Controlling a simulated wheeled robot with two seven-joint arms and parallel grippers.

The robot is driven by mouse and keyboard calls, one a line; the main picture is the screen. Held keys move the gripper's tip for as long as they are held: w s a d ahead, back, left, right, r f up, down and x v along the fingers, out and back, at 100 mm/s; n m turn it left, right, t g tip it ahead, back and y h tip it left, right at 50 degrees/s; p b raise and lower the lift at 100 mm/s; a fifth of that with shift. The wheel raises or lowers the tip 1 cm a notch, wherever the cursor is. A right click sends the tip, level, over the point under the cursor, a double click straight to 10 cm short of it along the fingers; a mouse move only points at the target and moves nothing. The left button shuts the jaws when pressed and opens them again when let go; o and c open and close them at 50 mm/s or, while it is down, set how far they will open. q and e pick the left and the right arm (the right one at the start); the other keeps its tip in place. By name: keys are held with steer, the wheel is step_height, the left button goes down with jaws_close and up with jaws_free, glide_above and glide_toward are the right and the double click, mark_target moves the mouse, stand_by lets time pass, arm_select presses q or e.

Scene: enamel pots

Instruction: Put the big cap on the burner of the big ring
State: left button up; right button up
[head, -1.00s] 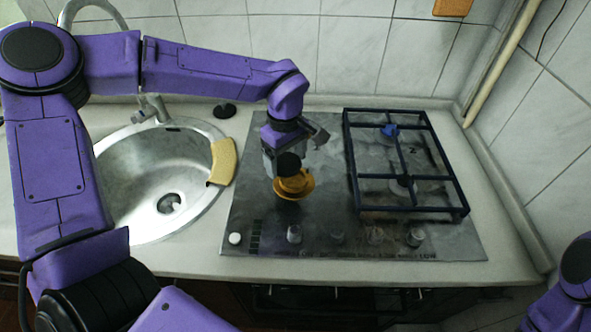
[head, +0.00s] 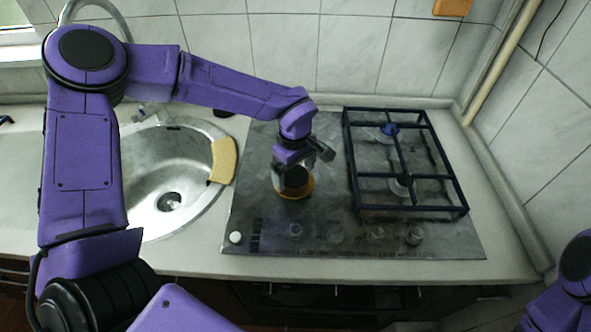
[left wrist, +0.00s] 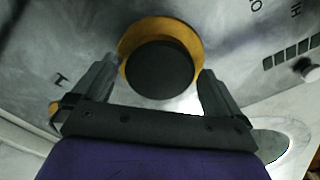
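The big cap (head: 297,177) is a round black disc. It lies on the orange-brown big ring (head: 299,194) on the left part of the hob. In the left wrist view the cap (left wrist: 160,70) covers most of the ring (left wrist: 160,27), which shows as a crescent, widest on the far side. My left gripper (head: 301,166) is over the cap, with its fingers spread to either side of it. In the wrist view a gap shows beside the cap, and the gripper looks empty. My right gripper is out of view.
A dark blue pan grate (head: 352,165) stands on the right half of the hob (head: 255,200), over smaller burners. Knobs (head: 376,234) line the front edge.

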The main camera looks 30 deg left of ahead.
mark_target(295, 175)
arm_select(q)
step_height(295, 175, up, 12)
steer(key=shift+r, duration=0.2)
stand_by(0.9)
